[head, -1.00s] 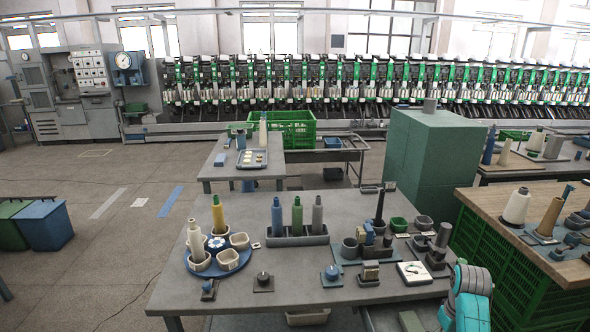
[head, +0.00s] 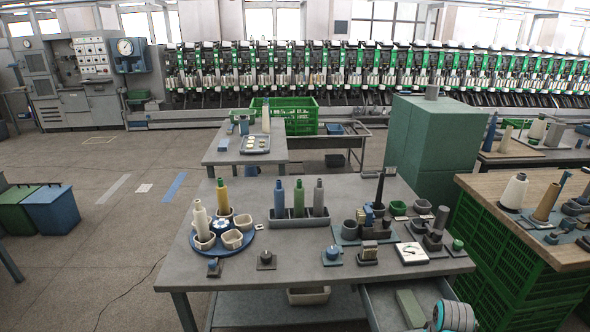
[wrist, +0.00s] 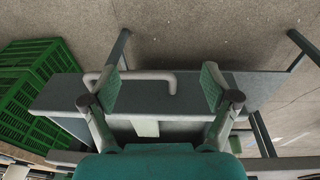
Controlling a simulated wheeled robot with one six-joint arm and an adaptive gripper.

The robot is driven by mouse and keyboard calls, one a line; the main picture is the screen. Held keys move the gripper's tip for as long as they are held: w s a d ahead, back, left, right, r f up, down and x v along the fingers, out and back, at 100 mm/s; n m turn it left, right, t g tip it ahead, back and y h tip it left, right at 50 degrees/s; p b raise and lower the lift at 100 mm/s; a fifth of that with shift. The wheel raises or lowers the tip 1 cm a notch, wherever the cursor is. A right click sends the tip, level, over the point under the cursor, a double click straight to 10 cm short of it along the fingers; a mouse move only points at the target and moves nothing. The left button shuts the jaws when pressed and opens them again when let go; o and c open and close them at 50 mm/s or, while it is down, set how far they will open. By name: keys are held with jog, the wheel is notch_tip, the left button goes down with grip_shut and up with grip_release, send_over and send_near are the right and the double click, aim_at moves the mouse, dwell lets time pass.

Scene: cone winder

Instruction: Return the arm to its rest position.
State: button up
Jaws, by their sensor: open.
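My gripper (wrist: 160,92) shows in the wrist view with its two fingers spread wide apart and nothing between them. It is above the pulled-out drawer (wrist: 215,127), whose grey bar handle (wrist: 150,77) shows between and beyond the fingers. A pale green block (wrist: 145,128) lies in the drawer. In the head view only a teal and grey part of my arm shows at the bottom right, beside the open drawer (head: 378,302) and its green block (head: 411,308). The fingers are out of the head view.
The grey worktable (head: 300,258) carries a blue round tray (head: 238,246), a rack of bobbins (head: 299,220) and a white dial (head: 412,253). A wooden-topped table (head: 480,184) over green crates stands to the right. A green crate (wrist: 30,95) is left in the wrist view.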

jog(key=s+a+f+t, duration=0.3)
jog(key=s+a+f, duration=0.4)
jog(key=s+f, duration=0.2)
jog(key=s+a+t, duration=0.3)
jog(key=s+a, duration=0.4)
jog(key=s, duration=0.6)
jog(key=s+a+r+t, duration=0.2)
jog(key=s+r+t, duration=0.1)
jog(key=s+r, duration=0.7)
jog(key=s+a+r+t, duration=0.3)
jog(key=s+r, duration=0.8)
jog(key=r, duration=0.4)
jog(key=shift+a+r+t+y, duration=0.3)
jog(key=shift+a+r+t, duration=0.05)
jog(key=shift+t, duration=0.15)
